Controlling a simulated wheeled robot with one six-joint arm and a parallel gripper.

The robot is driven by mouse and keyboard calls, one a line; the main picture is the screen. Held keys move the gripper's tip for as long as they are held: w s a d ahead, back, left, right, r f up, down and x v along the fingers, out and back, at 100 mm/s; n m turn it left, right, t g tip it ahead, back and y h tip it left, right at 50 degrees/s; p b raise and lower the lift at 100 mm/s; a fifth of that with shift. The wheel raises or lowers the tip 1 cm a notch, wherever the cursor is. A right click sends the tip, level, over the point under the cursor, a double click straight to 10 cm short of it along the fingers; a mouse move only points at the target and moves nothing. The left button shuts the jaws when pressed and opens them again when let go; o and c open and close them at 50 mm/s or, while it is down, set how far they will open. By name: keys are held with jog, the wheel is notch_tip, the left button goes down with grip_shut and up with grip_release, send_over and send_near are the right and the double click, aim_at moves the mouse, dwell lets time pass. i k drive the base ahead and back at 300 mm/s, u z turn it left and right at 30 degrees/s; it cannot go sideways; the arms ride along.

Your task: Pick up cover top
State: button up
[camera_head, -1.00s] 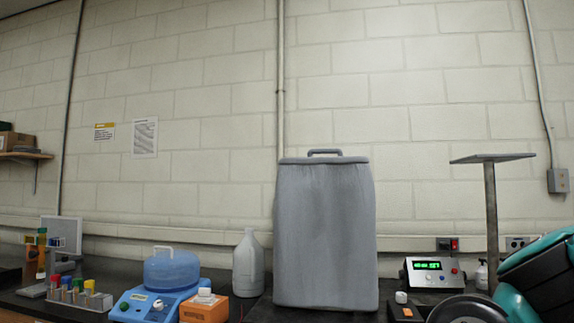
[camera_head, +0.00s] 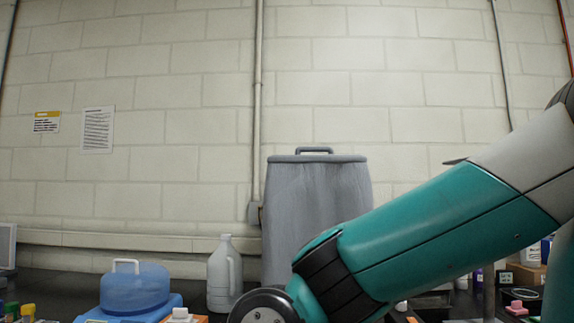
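A tall grey cover (camera_head: 312,205) stands upright on the dark bench in the middle of the view. Its top (camera_head: 340,159) is a flat grey lid edge with a raised grey handle (camera_head: 314,150), both unobstructed. My teal arm reaches in from the right and hides the cover's lower right part. My gripper is out of the picture, so its opening cannot be seen.
A white jug (camera_head: 224,275) stands just left of the cover. Further left is a blue device with a domed blue lid (camera_head: 134,288). Small boxes and bottles sit at the right, including a pink item (camera_head: 516,308). The wall above the cover is clear.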

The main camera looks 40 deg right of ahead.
aim_at(298, 158)
jog(key=z, duration=0.3)
jog(key=i, duration=0.75)
jog(key=z, duration=0.5)
